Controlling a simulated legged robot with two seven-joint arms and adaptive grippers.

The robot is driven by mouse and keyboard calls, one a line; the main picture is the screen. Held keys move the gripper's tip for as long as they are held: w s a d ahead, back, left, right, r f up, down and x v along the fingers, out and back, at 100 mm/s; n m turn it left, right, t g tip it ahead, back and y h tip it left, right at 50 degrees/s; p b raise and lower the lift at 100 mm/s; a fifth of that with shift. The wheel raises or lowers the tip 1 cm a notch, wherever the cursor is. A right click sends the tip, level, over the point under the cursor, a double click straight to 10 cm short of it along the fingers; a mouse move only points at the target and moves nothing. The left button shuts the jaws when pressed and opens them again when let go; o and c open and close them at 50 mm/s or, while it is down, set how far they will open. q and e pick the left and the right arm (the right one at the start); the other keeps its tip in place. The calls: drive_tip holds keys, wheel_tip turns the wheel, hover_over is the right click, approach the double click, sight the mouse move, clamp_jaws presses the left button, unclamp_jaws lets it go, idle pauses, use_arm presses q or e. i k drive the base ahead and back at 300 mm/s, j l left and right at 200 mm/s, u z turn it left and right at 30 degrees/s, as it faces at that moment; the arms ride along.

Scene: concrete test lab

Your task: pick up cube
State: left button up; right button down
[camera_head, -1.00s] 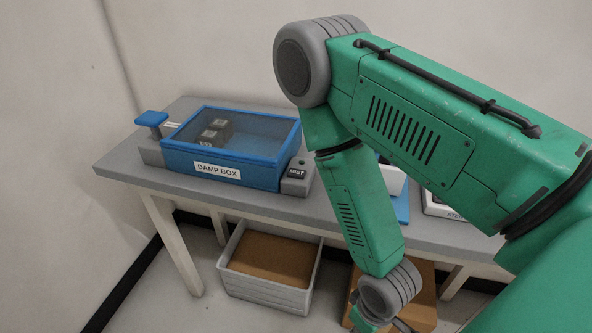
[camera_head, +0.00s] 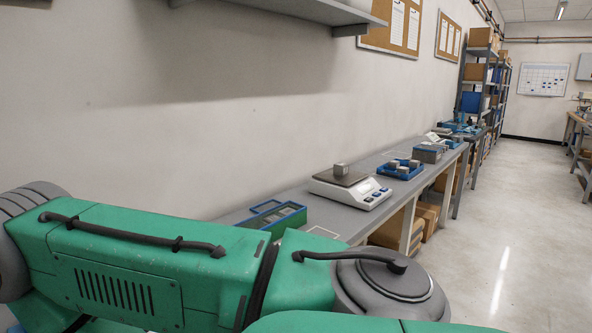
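A small grey cube (camera_head: 341,169) sits on the dark pan of a white scale (camera_head: 366,195) on the long grey bench. Behind it, a blue tray (camera_head: 403,176) holds more small grey blocks. One of my green arms fills the lower left of the view, in front of the near end of the bench. Neither of my grippers is in view.
A green and blue tray (camera_head: 289,220) lies on the bench, partly behind my arm. A grey box (camera_head: 428,154) stands farther along. Cardboard boxes (camera_head: 397,230) are under the bench. A wall shelf (camera_head: 290,10) hangs above. The floor (camera_head: 515,220) at right is clear.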

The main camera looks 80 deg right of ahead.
sight(340, 169)
drive_tip(key=z, duration=2.9)
drive_tip(key=k+j, duration=0.3)
drive_tip(key=k+j+u, duration=0.35)
drive_tip(key=j, duration=0.25)
drive_tip(key=k+j+u, duration=0.35)
drive_tip(key=j, duration=0.3)
drive_tip(key=u, duration=1.15)
drive_tip(key=l+u, duration=0.1)
drive_tip(key=l, duration=0.7)
drive_tip(key=k+l+u, duration=0.15)
drive_tip(key=l, duration=0.65)
drive_tip(key=l+u, duration=0.1)
drive_tip(key=l, duration=0.75)
drive_tip(key=k+l+u, duration=0.1)
drive_tip(key=l, duration=0.7)
drive_tip(key=k+l+u, duration=0.1)
drive_tip(key=l, duration=0.65)
drive_tip(key=k+l+u, duration=0.15)
drive_tip(key=l, duration=0.65)
drive_tip(key=k+l+u, duration=0.1)
drive_tip(key=k+l, duration=0.25)
drive_tip(key=l, duration=0.4)
drive_tip(key=k+l+u, duration=0.1)
drive_tip(key=k+l, duration=0.15)
drive_tip(key=l, duration=0.45)
